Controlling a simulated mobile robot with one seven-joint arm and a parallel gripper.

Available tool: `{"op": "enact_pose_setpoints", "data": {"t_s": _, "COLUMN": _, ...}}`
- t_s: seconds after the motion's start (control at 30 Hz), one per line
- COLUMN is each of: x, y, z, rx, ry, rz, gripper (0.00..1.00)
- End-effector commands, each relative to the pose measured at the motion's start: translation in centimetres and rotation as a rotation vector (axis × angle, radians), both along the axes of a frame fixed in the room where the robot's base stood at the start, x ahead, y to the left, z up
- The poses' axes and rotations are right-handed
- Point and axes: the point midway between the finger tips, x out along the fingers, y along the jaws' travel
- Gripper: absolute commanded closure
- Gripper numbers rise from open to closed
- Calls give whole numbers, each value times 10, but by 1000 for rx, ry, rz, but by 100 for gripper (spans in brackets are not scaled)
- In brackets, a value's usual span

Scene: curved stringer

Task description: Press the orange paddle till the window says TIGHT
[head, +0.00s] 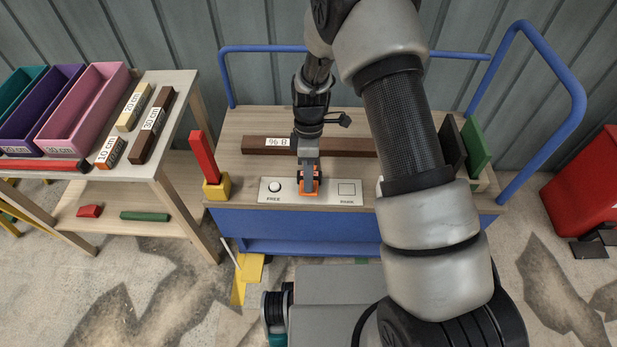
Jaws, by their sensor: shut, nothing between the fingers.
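The orange paddle (309,193) shows at the middle of a pale metal plate (325,198) on the cart top. My gripper (309,184) points down onto it, shut and empty, and hides part of it. The tips look at or just above the paddle; I cannot tell whether they touch. On the plate left of the paddle is a round white spot (274,187) with a small word below that looks like FREE. Right of it is a pale square (346,189) with a small word below, too small to read surely. I see no clear TIGHT.
A dark brown bar (265,145) marked 96 B lies behind the plate. A red block stands in a yellow holder (217,188) at the cart's left. Green and dark boards (475,145) stand at right. A side table (175,88) holds bins and labelled blocks.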

Motion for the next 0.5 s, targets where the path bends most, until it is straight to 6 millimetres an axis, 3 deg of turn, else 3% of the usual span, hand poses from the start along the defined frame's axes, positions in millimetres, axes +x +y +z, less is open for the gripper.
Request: {"op": "enact_pose_setpoints", "data": {"t_s": 0.5, "x": -18, "y": 0, "z": -18, "rx": -7, "ry": -236, "rz": 1, "gripper": 100}}
